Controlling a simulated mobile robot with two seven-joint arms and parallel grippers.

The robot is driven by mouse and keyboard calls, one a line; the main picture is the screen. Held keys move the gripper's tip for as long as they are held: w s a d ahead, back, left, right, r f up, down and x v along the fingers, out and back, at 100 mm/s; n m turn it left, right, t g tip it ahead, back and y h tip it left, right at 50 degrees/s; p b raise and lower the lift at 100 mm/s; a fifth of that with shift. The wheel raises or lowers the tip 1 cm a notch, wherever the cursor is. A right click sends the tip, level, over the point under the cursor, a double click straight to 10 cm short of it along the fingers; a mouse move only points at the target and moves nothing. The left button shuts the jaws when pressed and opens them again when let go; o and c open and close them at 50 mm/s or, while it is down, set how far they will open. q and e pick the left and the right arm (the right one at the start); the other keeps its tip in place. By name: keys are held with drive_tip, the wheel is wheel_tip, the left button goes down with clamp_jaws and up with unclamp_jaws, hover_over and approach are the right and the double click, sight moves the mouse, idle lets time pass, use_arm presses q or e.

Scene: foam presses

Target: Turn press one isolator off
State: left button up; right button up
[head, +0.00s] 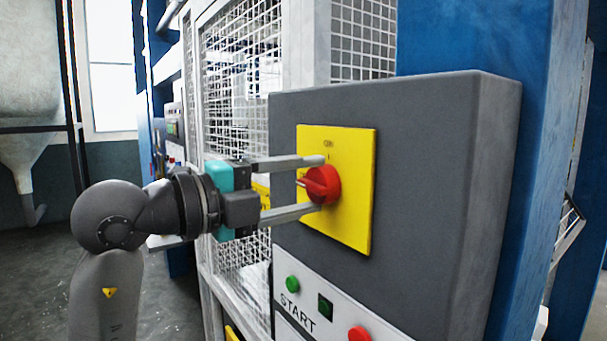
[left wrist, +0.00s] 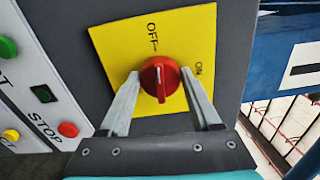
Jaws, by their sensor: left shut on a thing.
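The isolator is a red rotary knob (head: 323,186) on a yellow plate (head: 352,190), fixed to the front of a dark grey box. My left gripper (head: 318,183) reaches in from the left, its two fingers on either side of the knob, shut on it. In the left wrist view, the knob (left wrist: 160,78) sits between the fingertips (left wrist: 162,85). Its raised handle bar lies in line with the OFF mark on the yellow plate (left wrist: 112,45); the ON mark is off to the right. My right gripper is not in view.
Below the knob is a white START panel with a green button (head: 292,284), a dark square (head: 325,305) and a red button (head: 359,334). A white mesh guard (head: 240,60) stands behind my gripper. A blue post (head: 470,35) rises behind the box.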

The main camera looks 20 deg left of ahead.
use_arm(q)
drive_tip(key=shift+n, duration=0.6)
drive_tip(key=o, duration=1.4)
drive_tip(key=shift+c, duration=0.2)
drive_tip(key=b+v, duration=0.4)
drive_tip(key=v, duration=1.1)
drive_tip(key=shift+a, duration=0.1)
